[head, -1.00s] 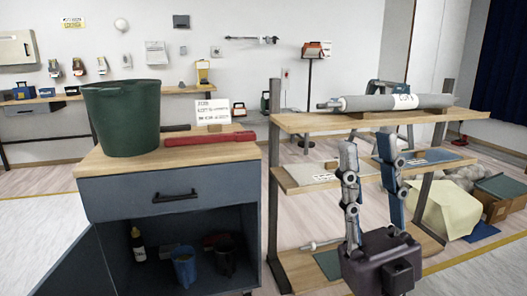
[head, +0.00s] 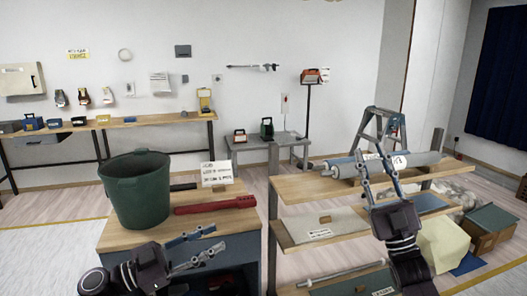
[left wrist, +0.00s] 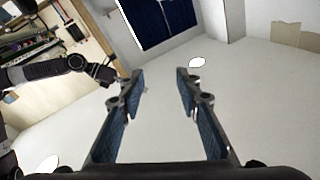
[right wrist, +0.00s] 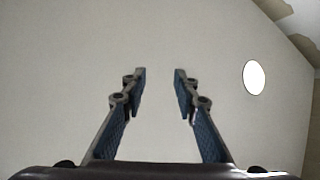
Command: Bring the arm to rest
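My left gripper (head: 217,238) is at the lower left of the head view, in front of the wooden-topped cabinet, with its fingers pointing right. It is open and empty; the left wrist view shows a wide gap between its fingers (left wrist: 160,72). My right gripper (head: 373,160) points up in front of the shelf rack, overlapping the grey roll (head: 415,160) in the picture. In the right wrist view its fingers (right wrist: 160,72) are apart with nothing between them, against the bare ceiling.
A green bucket (head: 138,195), a red tool (head: 215,205) and a small sign (head: 217,173) are on the cabinet top (head: 125,238). The wooden shelf rack (head: 300,188) stands at the right. A stepladder (head: 372,125) stands behind it. Pale floor (head: 40,250) is clear at the left.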

